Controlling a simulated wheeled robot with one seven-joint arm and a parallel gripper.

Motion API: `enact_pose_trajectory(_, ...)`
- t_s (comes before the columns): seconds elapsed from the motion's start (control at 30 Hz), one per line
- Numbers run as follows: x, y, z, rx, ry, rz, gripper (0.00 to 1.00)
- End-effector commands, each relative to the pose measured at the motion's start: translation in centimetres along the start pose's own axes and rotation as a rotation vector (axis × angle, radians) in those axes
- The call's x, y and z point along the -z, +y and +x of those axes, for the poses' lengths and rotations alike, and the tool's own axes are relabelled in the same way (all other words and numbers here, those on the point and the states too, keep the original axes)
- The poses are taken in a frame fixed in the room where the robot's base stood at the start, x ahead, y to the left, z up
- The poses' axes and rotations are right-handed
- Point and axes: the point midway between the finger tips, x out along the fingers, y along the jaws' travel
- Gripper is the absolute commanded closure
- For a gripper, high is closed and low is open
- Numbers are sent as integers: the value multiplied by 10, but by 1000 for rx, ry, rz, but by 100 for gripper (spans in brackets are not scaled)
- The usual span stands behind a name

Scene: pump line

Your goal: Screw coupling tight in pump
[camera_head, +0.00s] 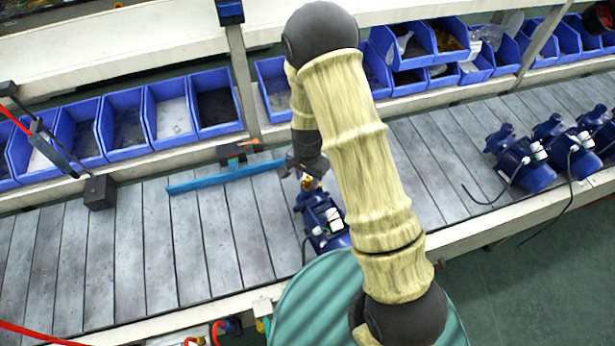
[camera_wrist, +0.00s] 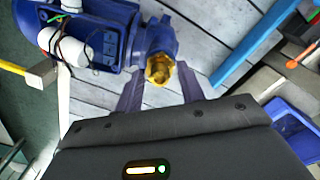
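A blue pump (camera_head: 322,218) stands on the slatted conveyor beside my arm. It also shows at the top left of the wrist view (camera_wrist: 105,28), with a white cylinder and an open box on its side. A brass coupling (camera_wrist: 160,69) sits at the mouth of the pump's blue port; in the head view it is a small gold spot (camera_head: 308,183) just below my gripper. My gripper (camera_wrist: 160,72) is open, with one dark finger on each side of the coupling and a small gap visible at both. How far the coupling is screwed in cannot be told.
A blue bar (camera_head: 225,175) lies on the conveyor left of the pump. Several more blue pumps (camera_head: 520,158) stand to the right. Blue bins (camera_head: 170,110) line the back. A teal ribbed round surface (camera_head: 310,310) is in front. Conveyor slats at left are clear.

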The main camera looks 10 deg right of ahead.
Motion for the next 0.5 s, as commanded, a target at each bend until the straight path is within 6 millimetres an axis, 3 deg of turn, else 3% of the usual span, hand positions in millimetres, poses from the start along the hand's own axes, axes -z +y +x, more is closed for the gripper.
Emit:
enact_pose_trajectory(0.33,0,0,0,0,0,-64,61)
enact_pose_trajectory(0.5,0,0,1,0,-1,-266,61)
